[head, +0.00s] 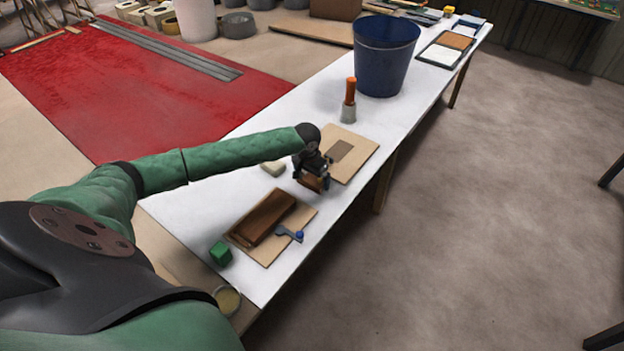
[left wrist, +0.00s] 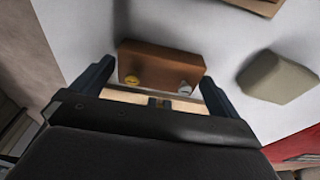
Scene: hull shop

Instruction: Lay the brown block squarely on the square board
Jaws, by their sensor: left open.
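The brown block (head: 312,183) is on the white table below my left gripper (head: 318,168), beside the near edge of the square board (head: 363,155). The board is tan, with a darker square patch (head: 341,150). In the left wrist view the brown block (left wrist: 160,62) lies between and just ahead of the open fingers of my left gripper (left wrist: 156,86). My right gripper is not in view.
A pale block (head: 273,168) lies left of the gripper. An orange-handled item (head: 350,100) and blue bucket (head: 386,57) stand beyond.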

